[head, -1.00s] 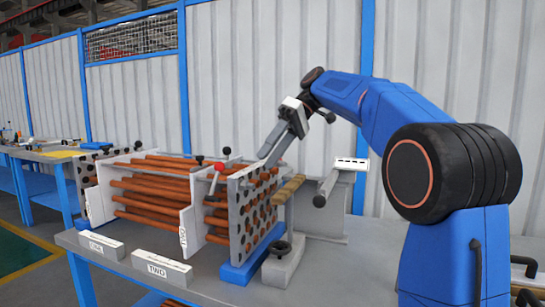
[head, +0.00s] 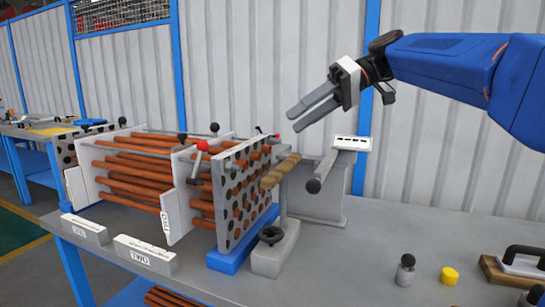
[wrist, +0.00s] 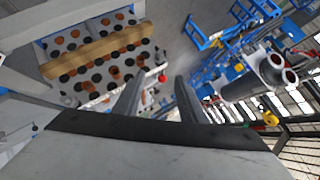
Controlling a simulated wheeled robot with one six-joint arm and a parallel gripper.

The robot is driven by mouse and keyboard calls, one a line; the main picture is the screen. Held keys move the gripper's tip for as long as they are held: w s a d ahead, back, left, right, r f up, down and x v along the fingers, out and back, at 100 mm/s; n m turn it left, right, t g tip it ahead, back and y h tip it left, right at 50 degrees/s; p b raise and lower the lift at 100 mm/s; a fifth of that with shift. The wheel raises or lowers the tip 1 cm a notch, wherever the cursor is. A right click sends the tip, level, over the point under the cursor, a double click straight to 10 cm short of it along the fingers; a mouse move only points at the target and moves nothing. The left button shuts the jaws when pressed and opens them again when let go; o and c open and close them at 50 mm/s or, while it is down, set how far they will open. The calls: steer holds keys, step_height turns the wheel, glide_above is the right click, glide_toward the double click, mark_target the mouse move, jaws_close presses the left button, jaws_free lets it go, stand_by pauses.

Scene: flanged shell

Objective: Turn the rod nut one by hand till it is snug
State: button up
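The bundle of orange-brown tubes runs between upright plates on the bench. The near perforated grey plate (head: 243,195) faces right, with a wooden bar (head: 281,171) in front of it. Thin rods run along the bundle; a red ball knob (head: 202,146) and black ball knobs (head: 214,127) show near the plates. I cannot tell which is rod nut one. My gripper (head: 293,121) is above and right of the plate's top, fingers apart and empty, touching nothing. In the wrist view the fingers (wrist: 158,80) are also apart, with the perforated plate (wrist: 62,42) to the left.
A grey stand with a handwheel (head: 272,236) is in front of the plate. A grey block with a cylinder and white label (head: 351,143) stands right of it. Small pieces, including a yellow one (head: 450,276), lie at the bench's front right.

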mark_target(234, 165)
steer(key=x, duration=1.7)
steer(key=shift+f, duration=0.15)
jaws_close()
